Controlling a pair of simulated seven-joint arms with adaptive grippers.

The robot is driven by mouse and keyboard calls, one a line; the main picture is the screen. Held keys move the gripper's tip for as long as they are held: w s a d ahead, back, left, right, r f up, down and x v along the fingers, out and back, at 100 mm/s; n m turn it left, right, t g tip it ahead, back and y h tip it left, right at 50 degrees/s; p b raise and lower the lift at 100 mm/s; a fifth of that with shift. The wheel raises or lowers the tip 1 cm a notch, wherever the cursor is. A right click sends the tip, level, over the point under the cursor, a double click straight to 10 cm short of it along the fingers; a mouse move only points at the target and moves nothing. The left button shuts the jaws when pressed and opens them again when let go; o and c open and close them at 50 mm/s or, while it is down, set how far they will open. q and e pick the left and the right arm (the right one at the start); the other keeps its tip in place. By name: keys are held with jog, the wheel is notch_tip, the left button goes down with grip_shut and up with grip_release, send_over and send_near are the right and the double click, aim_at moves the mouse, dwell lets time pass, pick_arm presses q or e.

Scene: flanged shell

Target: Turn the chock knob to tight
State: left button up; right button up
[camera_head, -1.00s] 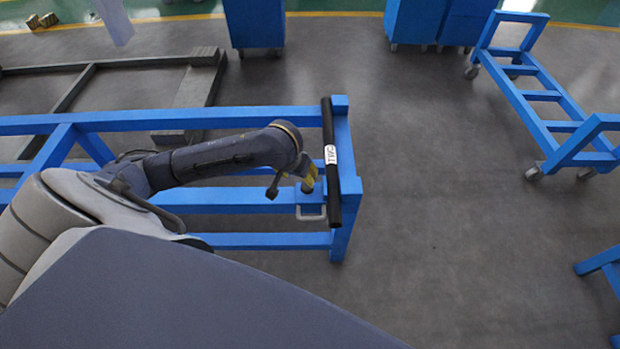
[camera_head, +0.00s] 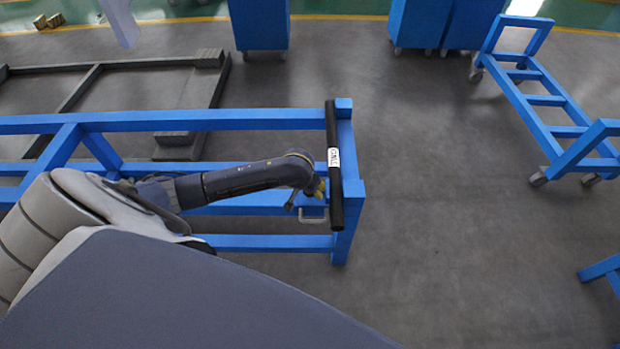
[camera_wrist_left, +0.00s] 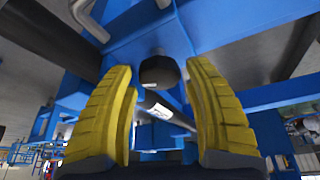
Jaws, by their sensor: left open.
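The dark rounded knob (camera_wrist_left: 160,71) shows in the left wrist view in front of a blue frame part, between the two fingers and a little beyond their tips. My left gripper (camera_wrist_left: 160,78) is open, with its yellow ribbed fingers on either side of the knob and no visible contact. In the head view my left gripper (camera_head: 318,188) is at the right end of the blue frame (camera_head: 220,121), beside the black bar. The knob cannot be made out there. My right gripper is not in view.
A black bar (camera_head: 333,130) with a white label crosses the frame's end; it also shows in the wrist view (camera_wrist_left: 180,119). A grey metal handle (camera_head: 313,219) is below the gripper. A blue cart (camera_head: 540,105) stands at right. The floor between is clear.

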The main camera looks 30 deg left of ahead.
pick_arm(q)
jog(key=shift+w+f, duration=0.1)
jog(key=shift+f, duration=0.25)
jog(key=shift+c, duration=0.3)
jog(key=c, duration=0.9)
